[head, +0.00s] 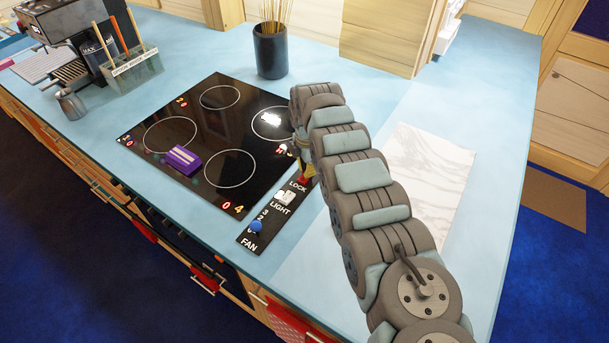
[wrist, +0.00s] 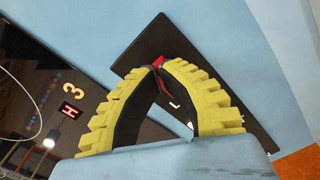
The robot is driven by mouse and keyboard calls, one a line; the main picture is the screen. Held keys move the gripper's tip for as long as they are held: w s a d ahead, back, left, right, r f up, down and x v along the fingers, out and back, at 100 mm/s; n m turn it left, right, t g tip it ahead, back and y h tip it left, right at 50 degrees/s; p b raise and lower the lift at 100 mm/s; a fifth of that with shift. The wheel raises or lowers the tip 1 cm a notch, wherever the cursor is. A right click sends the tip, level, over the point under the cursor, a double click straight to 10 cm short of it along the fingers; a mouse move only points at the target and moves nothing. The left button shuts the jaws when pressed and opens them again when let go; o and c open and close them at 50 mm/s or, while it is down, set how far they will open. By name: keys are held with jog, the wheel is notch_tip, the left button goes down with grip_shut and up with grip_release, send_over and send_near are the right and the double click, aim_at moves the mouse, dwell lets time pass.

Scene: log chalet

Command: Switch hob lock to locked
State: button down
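The control strip (head: 268,215) is a black panel with FAN, LIGHT and LOCK labels, beside the hob. The red lock switch (head: 306,181) is at its LOCK end, partly hidden by my gripper and arm in the head view. In the wrist view, red parts of the lock switch (wrist: 157,63) show right at my fingertips. My gripper (wrist: 157,70) has yellow ribbed fingers with black inner faces; their tips come together over the strip. I cannot tell whether the switch is pinched between them or only touched. The switch's setting is not readable.
The black glass hob (head: 205,110) has a purple block (head: 183,159) on it and lit red digits. A dark pot of sticks (head: 270,52) stands behind. A marble board (head: 430,170) lies right of my arm. A blue knob (head: 256,226) sits at FAN.

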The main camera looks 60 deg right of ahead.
jog(key=shift+f, duration=0.3)
jog(key=shift+r, duration=0.1)
jog(key=shift+r+p, duration=2.45)
jog(key=shift+r, duration=1)
jog(key=shift+w, duration=0.1)
